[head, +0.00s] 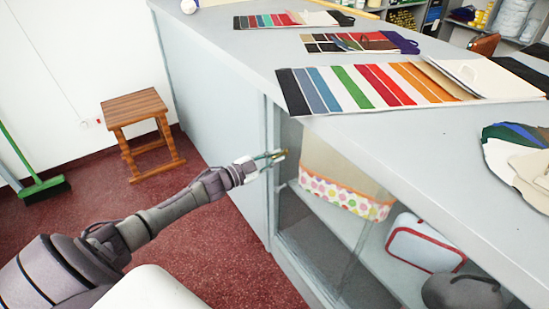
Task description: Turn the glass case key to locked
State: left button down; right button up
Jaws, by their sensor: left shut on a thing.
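The glass case (345,262) is the front of the grey counter, with glass over its shelves. My left gripper (270,158) reaches in from the left and is at the upper left of the glass, beside the edge of the solid grey panel. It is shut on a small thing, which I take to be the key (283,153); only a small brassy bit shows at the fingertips. The lock and the angle of the key are too small or hidden to tell. My right gripper is not in view.
Swatch cards (375,88) lie on the countertop (225,55), some near its front edge. Behind the glass are a dotted box (345,196) and a white case with red trim (425,243). A wooden stool (136,110) and a green broom (40,187) stand left; red floor between is clear.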

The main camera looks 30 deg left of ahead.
pick_arm(q)
jog(key=m, duration=0.3)
jog(key=shift+a+m, duration=0.1)
jog(key=shift+m, duration=0.2)
jog(key=shift+m+b, duration=0.45)
jog(key=shift+m, duration=0.55)
jog(key=shift+m+b, duration=0.35)
jog(key=shift+m, duration=0.85)
jog(key=shift+r+m+b, duration=0.15)
jog(key=shift+m+b, duration=0.25)
jog(key=shift+m, duration=1)
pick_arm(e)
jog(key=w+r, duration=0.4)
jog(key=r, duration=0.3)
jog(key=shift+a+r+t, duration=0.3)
pick_arm(q)
jog(key=c, duration=1.3)
grip_release()
jog(key=shift+s, duration=0.1)
